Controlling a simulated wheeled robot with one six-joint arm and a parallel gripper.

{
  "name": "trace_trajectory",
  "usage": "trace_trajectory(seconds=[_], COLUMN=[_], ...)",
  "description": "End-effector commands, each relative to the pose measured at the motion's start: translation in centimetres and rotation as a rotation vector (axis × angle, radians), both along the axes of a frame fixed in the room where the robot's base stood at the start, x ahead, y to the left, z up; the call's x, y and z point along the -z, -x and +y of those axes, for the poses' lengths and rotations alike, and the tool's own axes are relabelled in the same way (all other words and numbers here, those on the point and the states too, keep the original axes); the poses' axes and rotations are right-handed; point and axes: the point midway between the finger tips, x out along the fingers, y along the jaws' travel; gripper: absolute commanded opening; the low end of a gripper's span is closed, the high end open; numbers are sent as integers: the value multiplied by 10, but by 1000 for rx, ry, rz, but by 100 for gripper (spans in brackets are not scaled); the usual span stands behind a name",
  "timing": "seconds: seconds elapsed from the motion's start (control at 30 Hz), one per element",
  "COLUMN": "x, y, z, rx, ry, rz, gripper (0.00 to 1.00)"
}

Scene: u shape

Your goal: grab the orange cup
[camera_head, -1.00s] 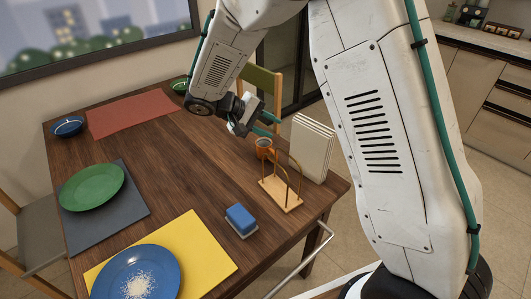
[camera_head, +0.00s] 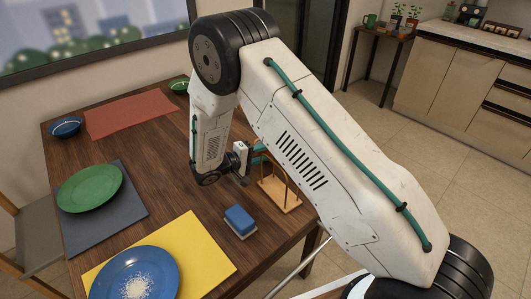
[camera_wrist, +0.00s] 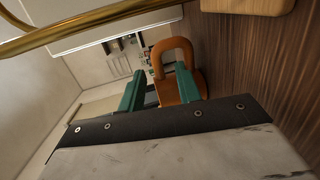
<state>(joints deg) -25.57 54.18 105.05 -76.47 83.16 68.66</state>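The orange cup (camera_wrist: 168,92) shows in the wrist view, with its looped handle (camera_wrist: 172,46) toward the top of the picture. My gripper (camera_wrist: 160,88) has its two green fingers apart. The right finger overlaps the cup in the picture, and a gap shows between the left finger and the cup. I cannot tell whether either finger touches it. In the head view my gripper (camera_head: 258,152) is low over the table beside the wire-and-wood holder, and the cup is mostly hidden there by my gripper and arm.
The wooden-based holder (camera_head: 280,196) stands close to my gripper; its gold wire (camera_wrist: 80,32) crosses the wrist view. A blue sponge (camera_head: 240,220) lies nearer. Plates and mats, including a green plate (camera_head: 90,188) and blue plate (camera_head: 135,275), cover the table's left side.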

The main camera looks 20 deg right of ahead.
Motion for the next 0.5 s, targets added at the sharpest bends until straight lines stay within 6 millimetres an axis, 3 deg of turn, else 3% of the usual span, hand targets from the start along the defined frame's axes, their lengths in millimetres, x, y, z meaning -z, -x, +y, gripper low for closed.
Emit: trace_trajectory(seconds=[0.2,0.43,0.5], x=[5,5,5], y=[-7,-8,-8], z=[-31,-33,-33], rx=[2,1,1], ry=[0,-1,-1], rz=[1,1,1], gripper=[34,34,17])
